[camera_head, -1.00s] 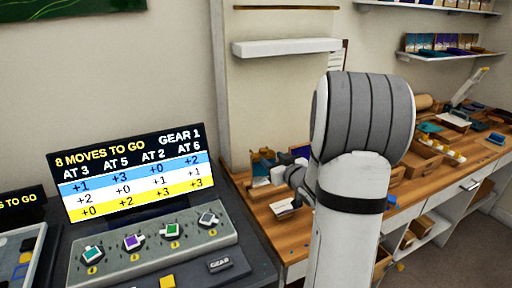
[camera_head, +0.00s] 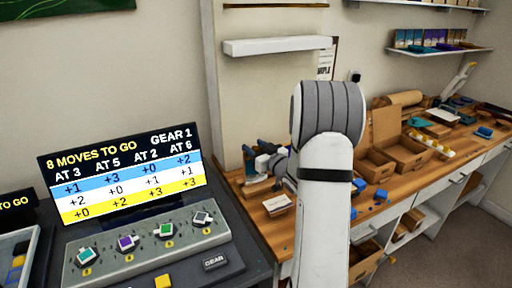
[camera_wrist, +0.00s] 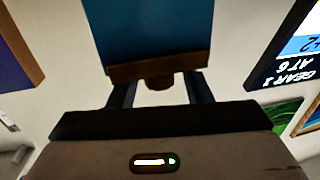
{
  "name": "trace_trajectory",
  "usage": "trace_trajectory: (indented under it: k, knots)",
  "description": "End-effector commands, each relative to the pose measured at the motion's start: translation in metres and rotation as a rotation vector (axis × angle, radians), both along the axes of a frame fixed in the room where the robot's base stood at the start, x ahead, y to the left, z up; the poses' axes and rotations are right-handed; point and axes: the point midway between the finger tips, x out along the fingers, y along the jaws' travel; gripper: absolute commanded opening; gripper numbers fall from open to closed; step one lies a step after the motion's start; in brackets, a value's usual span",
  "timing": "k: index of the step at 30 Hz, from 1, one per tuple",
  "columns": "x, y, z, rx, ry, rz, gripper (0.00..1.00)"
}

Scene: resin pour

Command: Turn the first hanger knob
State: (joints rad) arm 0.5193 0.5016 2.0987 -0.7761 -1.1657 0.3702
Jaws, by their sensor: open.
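The grey control panel (camera_head: 225,236) carries a row of knobs: a teal knob (camera_head: 85,257) at the left end, a purple knob (camera_head: 127,243), a green knob (camera_head: 164,231) and a grey knob (camera_head: 203,218). The screen (camera_head: 120,144) behind reads "8 MOVES TO GO" and "GEAR 1". My gripper (camera_wrist: 160,88) is open in the wrist view, with its two dark fingers apart. In the head view it is largely hidden by my arm, up and right of the panel. No knob shows in the wrist view. The screen's edge (camera_wrist: 285,58) shows there inverted.
A yellow button (camera_head: 163,281) and a GEAR key (camera_head: 216,262) sit in front of the knobs. The wooden bench (camera_head: 352,226) at right holds boxes and small items. A white wall shelf (camera_head: 278,46) is above. A blue panel (camera_wrist: 155,32) with a brown edge shows beyond my fingers.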

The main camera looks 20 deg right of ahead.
Motion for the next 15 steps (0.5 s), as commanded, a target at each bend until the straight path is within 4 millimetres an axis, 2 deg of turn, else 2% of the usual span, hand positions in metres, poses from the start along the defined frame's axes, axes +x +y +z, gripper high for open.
trace_trajectory:
  k: [5,15]
  knots:
    - [0.0001,0.0001,0.0000,0.000,0.000,0.000,0.45]
    - [0.0000,0.0005,0.0001,-0.001,0.000,0.001,0.18]
